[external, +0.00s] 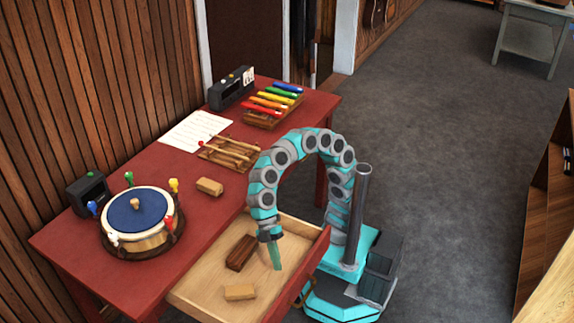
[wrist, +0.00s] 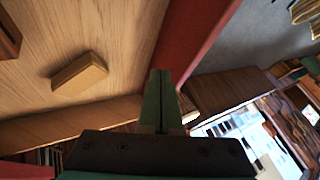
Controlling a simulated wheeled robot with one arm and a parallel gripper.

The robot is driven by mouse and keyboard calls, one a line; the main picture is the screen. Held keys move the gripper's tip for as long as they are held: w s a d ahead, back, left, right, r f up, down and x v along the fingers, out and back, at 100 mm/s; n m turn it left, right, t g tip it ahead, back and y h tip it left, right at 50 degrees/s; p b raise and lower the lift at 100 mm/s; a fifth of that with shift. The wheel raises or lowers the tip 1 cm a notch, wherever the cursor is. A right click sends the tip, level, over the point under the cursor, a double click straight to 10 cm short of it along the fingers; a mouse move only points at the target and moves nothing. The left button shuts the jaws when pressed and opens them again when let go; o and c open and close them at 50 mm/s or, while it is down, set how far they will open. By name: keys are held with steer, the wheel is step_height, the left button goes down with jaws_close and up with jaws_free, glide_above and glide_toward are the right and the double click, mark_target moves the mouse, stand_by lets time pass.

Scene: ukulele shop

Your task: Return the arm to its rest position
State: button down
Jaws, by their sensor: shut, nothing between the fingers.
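My gripper (external: 275,258) is shut and empty, pointing down over the open drawer (external: 205,295) of the red table. In the wrist view the shut fingers (wrist: 160,95) show at the centre, with nothing between them. My arm arches up from its base and bends down to the drawer. A dark brown block (external: 241,252) lies in the drawer just left of my gripper. A light wooden block (external: 240,292) lies in the drawer nearer the front; a light block also shows in the wrist view (wrist: 80,74), apart from the fingers.
The red table (external: 75,245) holds a blue-topped drum (external: 138,212), a small wooden block (external: 210,187), a rack with sticks (external: 230,153), a colourful xylophone (external: 273,104), white paper (external: 190,130) and two dark boxes. The drawer's front wall and handle (external: 304,290) stand close to my base. Grey floor lies open to the right.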

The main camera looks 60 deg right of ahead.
steer(key=w+d+m+t+h+p, duration=0.1)
steer(key=w+d, duration=0.3)
steer(key=d, duration=0.5)
steer(key=w+d+m+t, duration=0.15)
steer(key=w+d, duration=0.25)
steer(key=d, duration=0.5)
steer(key=w+d+m+h+p, duration=0.1)
steer(key=w+d, duration=0.4)
steer(key=d, duration=0.4)
steer(key=s+d+f+m+t+h, duration=0.1)
steer(key=d+f+m, duration=0.35)
steer(key=d, duration=0.35)
steer(key=s+d+f+m+h+p, duration=0.1)
steer(key=d+f+m, duration=0.2)
steer(key=d+m, duration=0.35)
steer(key=s+d+f+m+t+h, duration=0.1)
steer(key=d+f+m, duration=0.35)
steer(key=d, duration=0.35)
step_height(320, 180, down, 22)
steer(key=b, duration=2.2)
steer(key=shift+w+d+r, duration=0.15)
steer(key=shift+w+r, duration=0.05)
steer(key=shift+r, duration=0.05)
steer(key=shift+g, duration=0.25)
